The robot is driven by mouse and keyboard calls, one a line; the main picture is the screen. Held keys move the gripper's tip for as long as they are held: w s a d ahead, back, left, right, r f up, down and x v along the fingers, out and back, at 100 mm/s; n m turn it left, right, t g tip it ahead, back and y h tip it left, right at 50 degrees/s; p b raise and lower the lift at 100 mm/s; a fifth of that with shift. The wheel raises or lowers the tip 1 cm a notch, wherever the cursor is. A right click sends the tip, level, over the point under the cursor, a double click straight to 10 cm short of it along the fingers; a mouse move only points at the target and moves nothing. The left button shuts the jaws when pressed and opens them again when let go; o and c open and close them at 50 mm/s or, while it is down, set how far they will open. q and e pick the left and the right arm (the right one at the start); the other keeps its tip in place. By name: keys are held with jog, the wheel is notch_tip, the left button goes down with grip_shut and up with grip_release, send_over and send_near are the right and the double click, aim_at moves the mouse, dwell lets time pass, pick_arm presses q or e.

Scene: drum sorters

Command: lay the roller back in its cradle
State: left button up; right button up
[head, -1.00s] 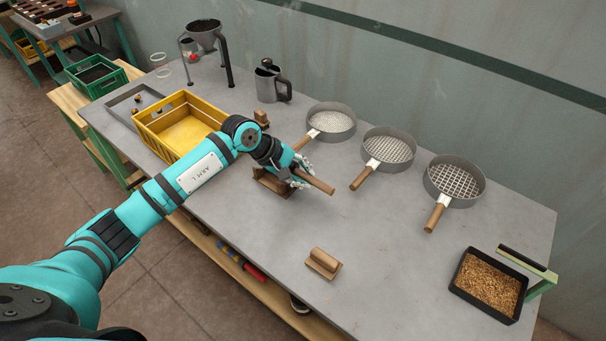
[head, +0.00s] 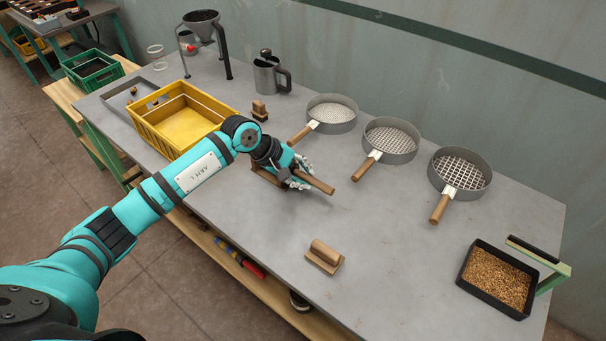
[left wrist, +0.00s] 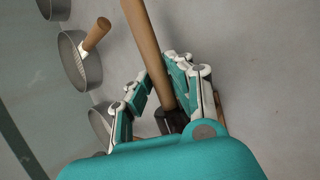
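The roller (head: 318,185) is a brown wooden rod lying slantwise across my left gripper in the head view. It also shows in the left wrist view (left wrist: 147,45), running between the fingers and out at the top. My left gripper (head: 296,177) is shut on the roller, with fingertips on either side of it, low over the table. The brown cradle (head: 265,176) is mostly hidden under the hand. I cannot tell whether the roller touches the cradle. A dark piece at the roller's lower end shows between the fingers in the wrist view. My right gripper is out of view.
Sieves with wooden handles (head: 389,139) stand behind and right. A yellow crate (head: 160,135) is left of the hand.

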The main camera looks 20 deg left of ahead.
pick_arm(q)
jog(key=o, duration=0.5)
jog(key=shift+c, duration=0.2)
